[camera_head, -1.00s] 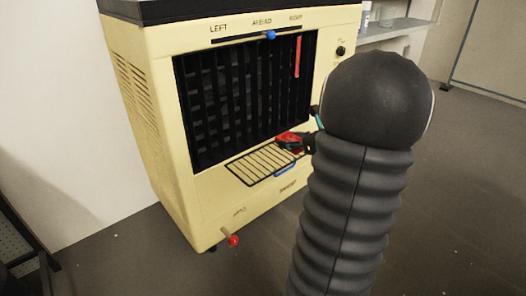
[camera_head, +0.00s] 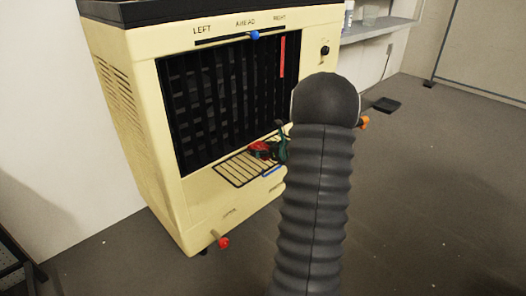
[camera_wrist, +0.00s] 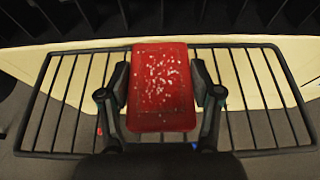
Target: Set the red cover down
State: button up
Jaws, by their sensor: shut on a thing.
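The red cover (camera_wrist: 161,88) is a flat red rectangle with pale specks on top, seen in the wrist view. My gripper (camera_wrist: 161,92) is shut on it, one finger at each long side. The cover is over the black wire rack (camera_wrist: 75,105) on the front of the cream machine; whether it touches the bars I cannot tell. In the head view the red cover (camera_head: 262,150) shows at the rack's right rear, partly hidden by my arm. The rack (camera_head: 235,171) also shows there, mostly bare.
The cream machine (camera_head: 140,120) has a dark slatted opening (camera_head: 215,100) behind the rack, a blue slider knob (camera_head: 255,35) above and a red knob (camera_head: 223,242) low in front. A grey shelf (camera_head: 375,28) stands back right. The floor (camera_head: 430,200) at right is clear.

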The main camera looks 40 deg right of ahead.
jog(key=shift+f, duration=0.35)
jog(key=shift+f, duration=0.1)
jog(key=shift+f, duration=0.15)
jog(key=o, duration=1.4)
jog(key=shift+c, duration=0.2)
